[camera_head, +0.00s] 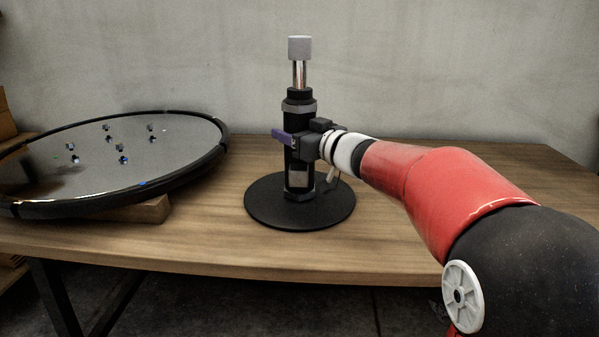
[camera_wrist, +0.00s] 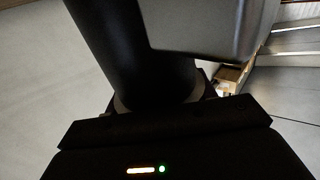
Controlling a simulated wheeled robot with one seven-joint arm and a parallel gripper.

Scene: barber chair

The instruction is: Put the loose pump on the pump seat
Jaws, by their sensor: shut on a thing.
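The pump (camera_head: 299,110) is a black upright cylinder with grey collars, a chrome rod and a grey block on top. It stands upright over a black round plate (camera_head: 262,208); whether its foot touches the plate is hard to tell. My gripper (camera_head: 298,139) is shut around the pump's middle from the right, with a purple piece showing on the left side. The wrist view shows the black body of the pump (camera_wrist: 140,45) close up. A large mirror-like disc (camera_head: 60,175) with several small bolts lies at the left. I cannot tell which part is the pump seat.
The wooden table (camera_head: 400,245) carries the disc and the black plate. A wooden block (camera_head: 150,209) sits under the disc's near edge. The table right of the plate is clear apart from my arm. A grey wall stands behind.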

